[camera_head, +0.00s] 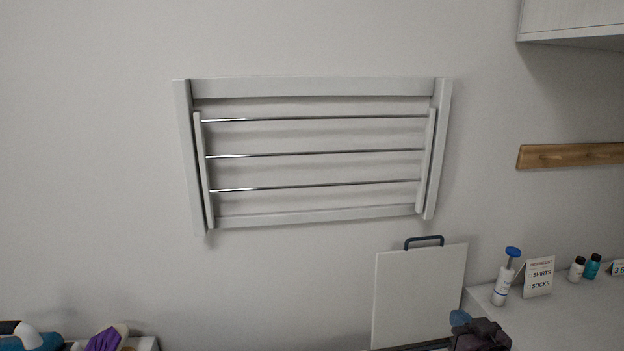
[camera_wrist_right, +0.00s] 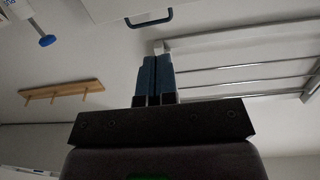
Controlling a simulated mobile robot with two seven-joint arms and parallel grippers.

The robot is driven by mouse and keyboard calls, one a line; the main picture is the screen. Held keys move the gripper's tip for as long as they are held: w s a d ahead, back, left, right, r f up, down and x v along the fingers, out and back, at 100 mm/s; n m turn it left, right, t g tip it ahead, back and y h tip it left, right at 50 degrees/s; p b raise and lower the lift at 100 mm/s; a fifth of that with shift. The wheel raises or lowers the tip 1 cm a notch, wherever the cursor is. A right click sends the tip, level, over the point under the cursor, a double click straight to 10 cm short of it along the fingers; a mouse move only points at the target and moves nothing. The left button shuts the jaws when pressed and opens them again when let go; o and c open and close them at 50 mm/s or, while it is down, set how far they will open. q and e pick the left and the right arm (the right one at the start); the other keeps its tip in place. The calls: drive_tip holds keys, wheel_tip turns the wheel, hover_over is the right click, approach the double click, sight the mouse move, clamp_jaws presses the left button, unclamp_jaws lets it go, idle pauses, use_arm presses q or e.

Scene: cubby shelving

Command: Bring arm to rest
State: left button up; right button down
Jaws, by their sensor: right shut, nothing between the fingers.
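My right gripper (camera_head: 460,318) shows at the bottom edge of the head view, right of centre, with a blue finger pointing up and a dark body below it. In the right wrist view my right gripper (camera_wrist_right: 154,76) has its two blue fingers together, with nothing between them. The fingers stand apart from the things around them in that view. My arm is mostly hidden below the head view. My left gripper is in neither view.
A white drying rack (camera_head: 320,88) hangs on the wall. A white board (camera_head: 418,295) with a dark handle (camera_head: 424,240) stands near my right gripper. A counter (camera_head: 575,320) at right holds a pump bottle (camera_head: 503,283), a sign (camera_head: 539,277) and small bottles. A wooden peg rail (camera_head: 570,155) is above.

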drive_tip(key=s+a+f+g+h, duration=0.1)
drive_tip(key=s+f+g, duration=0.1)
drive_tip(key=s+f, duration=0.8)
drive_tip(key=s+a+f+g+h, duration=0.1)
drive_tip(key=s+f+g, duration=0.2)
drive_tip(key=s+f, duration=0.7)
drive_tip(key=s, duration=0.6)
drive_tip(key=shift+a+f, duration=0.15)
drive_tip(key=shift+a, duration=0.1)
